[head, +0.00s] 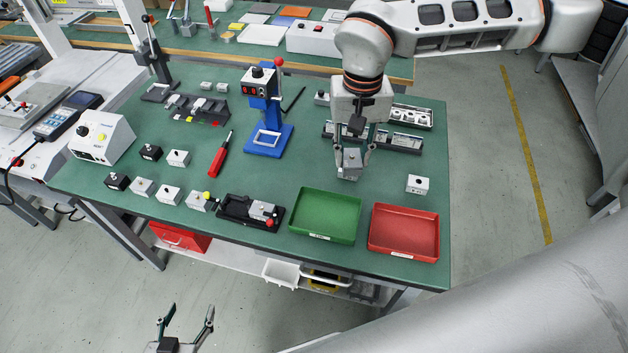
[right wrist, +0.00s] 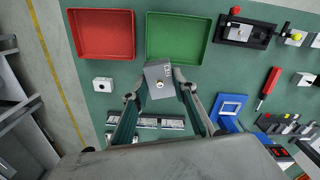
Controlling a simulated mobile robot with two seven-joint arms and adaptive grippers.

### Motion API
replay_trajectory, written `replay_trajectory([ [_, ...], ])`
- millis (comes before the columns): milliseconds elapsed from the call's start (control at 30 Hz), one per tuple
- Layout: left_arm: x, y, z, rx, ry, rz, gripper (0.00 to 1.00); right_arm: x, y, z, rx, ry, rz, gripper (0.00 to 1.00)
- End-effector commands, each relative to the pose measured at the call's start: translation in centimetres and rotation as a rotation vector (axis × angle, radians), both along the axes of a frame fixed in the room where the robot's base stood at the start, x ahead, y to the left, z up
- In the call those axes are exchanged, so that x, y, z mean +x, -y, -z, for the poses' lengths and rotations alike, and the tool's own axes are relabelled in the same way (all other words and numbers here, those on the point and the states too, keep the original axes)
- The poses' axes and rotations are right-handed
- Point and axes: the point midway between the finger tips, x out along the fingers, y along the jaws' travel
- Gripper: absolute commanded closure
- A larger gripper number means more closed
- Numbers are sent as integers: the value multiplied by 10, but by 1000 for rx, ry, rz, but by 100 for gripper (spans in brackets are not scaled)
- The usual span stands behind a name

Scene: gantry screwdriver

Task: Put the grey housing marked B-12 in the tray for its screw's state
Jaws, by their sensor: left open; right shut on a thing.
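My right gripper (head: 352,153) is shut on a grey housing (head: 348,168) and holds it above the table, behind the green tray. Dark marking shows beside the screw, too small to read. I cannot tell how deep the screw sits. The empty green tray (head: 325,215) and empty red tray (head: 404,232) lie at the table's front right; their front labels are unreadable. My left gripper (head: 188,325) is open and empty, low in front of the table.
A small white housing (head: 418,184) stands behind the red tray. A black fixture (head: 250,211) is left of the green tray. A blue stand (head: 268,125), a red screwdriver (head: 220,155) and several small housings occupy the left and middle. Black racks (head: 400,139) lie behind my right gripper.

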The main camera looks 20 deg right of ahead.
Motion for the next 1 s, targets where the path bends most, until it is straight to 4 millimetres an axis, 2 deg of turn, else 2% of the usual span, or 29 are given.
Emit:
replay_trajectory([
  [700, 0, -1, 1, 2, 0, 0, 43, 14, -70, 59, 0, 5, 1445, 99],
  [900, 0, -1, 2, 2, 0, 0, 43, 15, -85, 70, 3, 2, 1737, 99],
  [1000, 0, -1, 2, 3, -1, 0, 43, 15, -89, 73, 5, 1, 1819, 99],
])
